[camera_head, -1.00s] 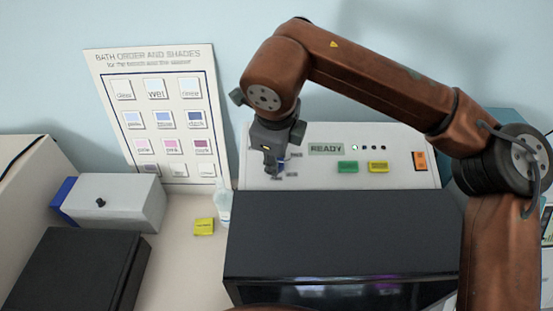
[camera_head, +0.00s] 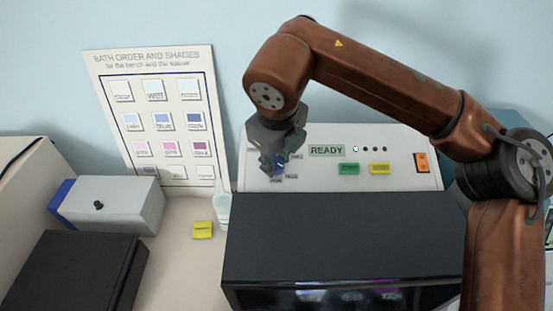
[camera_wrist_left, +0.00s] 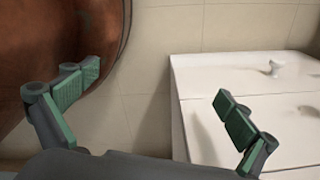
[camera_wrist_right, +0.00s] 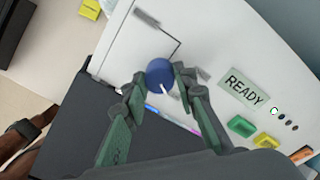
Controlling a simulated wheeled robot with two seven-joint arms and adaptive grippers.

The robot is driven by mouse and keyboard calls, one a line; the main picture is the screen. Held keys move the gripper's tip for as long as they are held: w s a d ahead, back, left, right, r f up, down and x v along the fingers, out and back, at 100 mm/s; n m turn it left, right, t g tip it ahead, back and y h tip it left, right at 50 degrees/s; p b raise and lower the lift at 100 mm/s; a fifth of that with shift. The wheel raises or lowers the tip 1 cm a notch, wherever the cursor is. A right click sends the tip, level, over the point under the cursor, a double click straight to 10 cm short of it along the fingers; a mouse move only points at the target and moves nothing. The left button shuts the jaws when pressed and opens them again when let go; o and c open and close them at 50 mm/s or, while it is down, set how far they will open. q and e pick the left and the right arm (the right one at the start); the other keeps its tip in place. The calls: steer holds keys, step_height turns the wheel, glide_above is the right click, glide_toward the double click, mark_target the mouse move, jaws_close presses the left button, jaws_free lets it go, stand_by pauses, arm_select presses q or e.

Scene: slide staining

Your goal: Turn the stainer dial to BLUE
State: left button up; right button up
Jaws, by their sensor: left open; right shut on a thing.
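The stainer (camera_head: 410,170) has a pale sloped panel with a READY display. Its blue round dial (camera_wrist_right: 159,72) has a white pointer mark that points down and slightly right in the right wrist view. My right gripper (camera_wrist_right: 160,80) is shut on the dial, one finger on each side. In the head view the right gripper (camera_head: 277,165) covers most of the dial and part of its labels. The labels are too small to read surely. My left gripper (camera_wrist_left: 155,95) is open and empty in the left wrist view, away from the stainer.
Green (camera_head: 348,169) and yellow (camera_head: 380,169) buttons and an orange switch (camera_head: 422,162) sit right of the dial. A black cover (camera_head: 340,235) lies in front. A bottle (camera_head: 223,210), yellow block (camera_head: 202,230) and shade chart (camera_head: 150,60) stand left.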

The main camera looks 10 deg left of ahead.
steer(key=o, duration=1.2)
steer(key=shift+c, duration=0.2)
steer(key=v, duration=1.2)
steer(key=shift+r, duration=0.1)
